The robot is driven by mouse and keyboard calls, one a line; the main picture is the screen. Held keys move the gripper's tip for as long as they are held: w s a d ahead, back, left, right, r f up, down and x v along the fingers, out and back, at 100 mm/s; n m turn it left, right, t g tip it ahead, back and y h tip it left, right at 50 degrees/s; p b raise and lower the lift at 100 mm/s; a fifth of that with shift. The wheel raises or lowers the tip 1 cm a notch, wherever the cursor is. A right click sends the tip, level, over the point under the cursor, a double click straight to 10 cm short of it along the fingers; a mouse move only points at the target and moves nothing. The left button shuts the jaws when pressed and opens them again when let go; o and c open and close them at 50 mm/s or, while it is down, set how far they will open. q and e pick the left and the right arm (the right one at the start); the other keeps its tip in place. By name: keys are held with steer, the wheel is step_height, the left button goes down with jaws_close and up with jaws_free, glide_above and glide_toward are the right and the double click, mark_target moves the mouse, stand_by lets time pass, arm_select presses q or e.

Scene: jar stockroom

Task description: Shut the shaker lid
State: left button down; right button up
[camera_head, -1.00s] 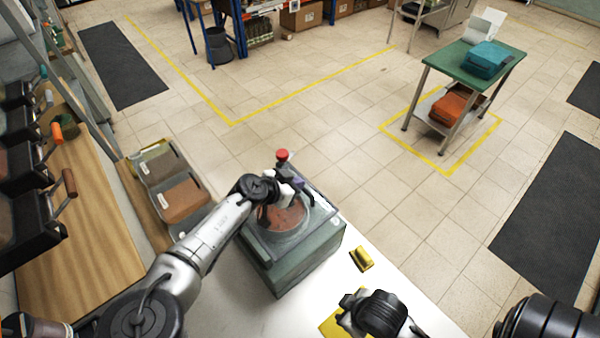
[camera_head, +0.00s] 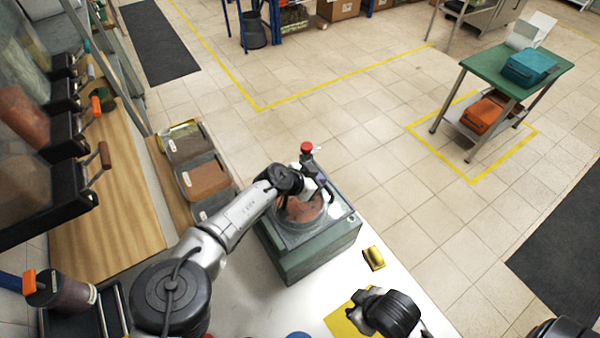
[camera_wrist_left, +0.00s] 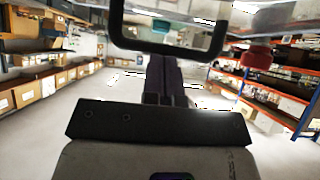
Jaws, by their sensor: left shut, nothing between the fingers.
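The shaker (camera_head: 305,250) is a green box on the white bench, with a clear, glassy top and a round reddish-brown load (camera_head: 300,207) showing inside. I cannot tell from here how far its lid is open. A red knob (camera_head: 306,148) stands up at its far side; a red knob also shows in the left wrist view (camera_wrist_left: 257,57). My left gripper (camera_head: 321,188) is over the shaker's far part, its fingers (camera_wrist_left: 172,78) together and empty. A dark frame (camera_wrist_left: 170,48) crosses just beyond them. My right wrist (camera_head: 385,312) is low at the bench front; its fingertips are not clear.
A yellow block (camera_head: 373,258) lies right of the shaker, and a yellow mat (camera_head: 343,322) lies nearer. Grey bins (camera_head: 188,145) stand to the left, beside dark jar racks (camera_head: 60,200). A green-topped cart (camera_head: 490,65) stands across the open floor.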

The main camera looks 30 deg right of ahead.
arm_select(q)
steer(key=d+r+v, duration=0.1)
steer(key=v, duration=1.1)
steer(key=shift+w+a+r+p, duration=0.25)
steer(key=shift+r+p, duration=0.1)
steer(key=shift+r, duration=0.25)
arm_select(e)
steer(key=shift+a+r, duration=0.1)
steer(key=shift+r, duration=0.65)
